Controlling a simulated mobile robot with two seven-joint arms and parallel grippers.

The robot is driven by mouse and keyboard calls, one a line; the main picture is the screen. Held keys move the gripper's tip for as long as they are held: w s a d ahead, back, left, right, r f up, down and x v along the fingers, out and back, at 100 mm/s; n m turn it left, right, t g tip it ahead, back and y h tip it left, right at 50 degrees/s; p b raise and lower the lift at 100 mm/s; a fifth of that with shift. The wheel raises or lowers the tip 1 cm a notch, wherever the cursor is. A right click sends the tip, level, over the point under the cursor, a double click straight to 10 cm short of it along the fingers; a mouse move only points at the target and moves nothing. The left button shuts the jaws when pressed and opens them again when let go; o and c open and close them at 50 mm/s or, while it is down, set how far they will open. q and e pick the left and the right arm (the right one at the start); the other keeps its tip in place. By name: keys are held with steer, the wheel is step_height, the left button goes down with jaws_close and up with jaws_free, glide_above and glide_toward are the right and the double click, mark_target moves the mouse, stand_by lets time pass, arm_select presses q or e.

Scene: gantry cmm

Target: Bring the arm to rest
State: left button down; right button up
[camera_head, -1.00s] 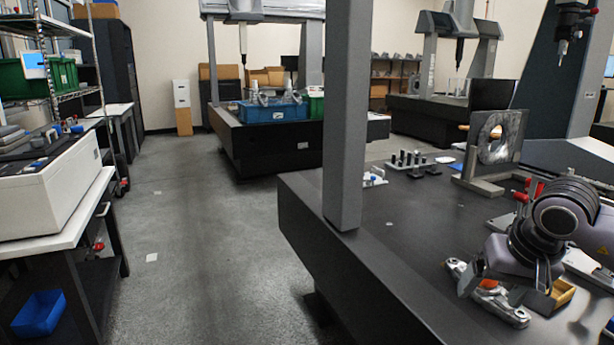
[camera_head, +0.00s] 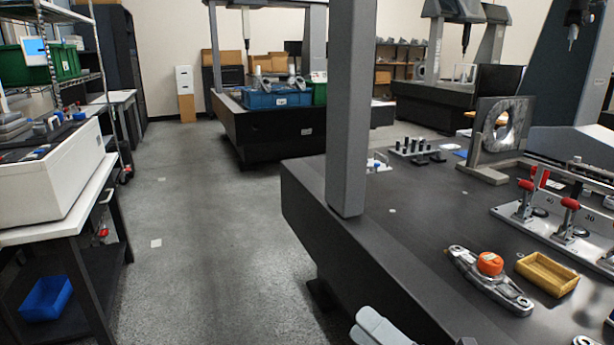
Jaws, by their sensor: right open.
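My right gripper (camera_head: 382,328) shows only in part, as pale grey finger pieces at the bottom edge beside the table's front edge. It is open and nothing shows in it; most of the gripper and its arm is outside the picture. A silver metal link part (camera_head: 490,282) lies on the dark granite table (camera_head: 420,225), with an orange round piece (camera_head: 490,263) on it. The gripper is apart from both, to their lower left. My left gripper is not in the picture.
A yellow tray (camera_head: 547,273) lies right of the metal part. Red-handled clamps (camera_head: 568,218) stand on a plate behind it. A grey column (camera_head: 350,115) rises from the table's left edge. A ring-shaped part (camera_head: 500,130) stands farther back. The middle of the table is clear.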

steer(key=s+d+f+m+g+h, duration=0.2)
steer(key=s+d+f+m+h, duration=0.15)
steer(key=f+m, duration=0.55)
steer(key=s+d+f+m+g+h, duration=0.1)
steer(key=s+d+f+m+h, duration=0.3)
steer(key=f+m, duration=0.5)
steer(key=s+d+f+m+g+h, duration=0.25)
steer(key=s+f+m+h, duration=0.4)
steer(key=m, duration=0.45)
step_height(320, 180, up, 11)
steer(key=d+t+p, duration=0.1)
steer(key=p, duration=1.3)
steer(key=shift+d, duration=0.15)
